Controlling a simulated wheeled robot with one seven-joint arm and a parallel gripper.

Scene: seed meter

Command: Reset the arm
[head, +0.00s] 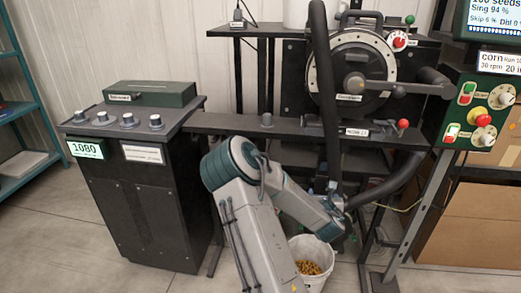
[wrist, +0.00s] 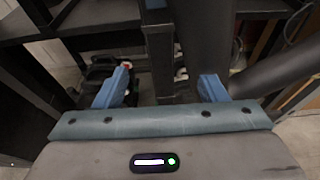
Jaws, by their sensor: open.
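My arm reaches forward from the bottom middle of the head view, bent at its teal elbow, toward the underside of the seed meter stand. My gripper (wrist: 165,78) shows in the wrist view with its two blue fingers apart and nothing held between them. Dark frame posts and a thick dark hose (wrist: 205,45) lie just beyond the fingers. In the head view the fingers are hard to make out near the hose and stand. The seed meter (head: 350,75), a round drum with a pale ring, stands above and behind my arm.
A white bucket (head: 318,279) of yellow seeds stands on the floor close to my forearm. A black cabinet (head: 150,205) with knobs and a 1080 display stands left. A control panel (head: 478,110) and cardboard boxes (head: 470,225) are right. Open floor lies at the lower left.

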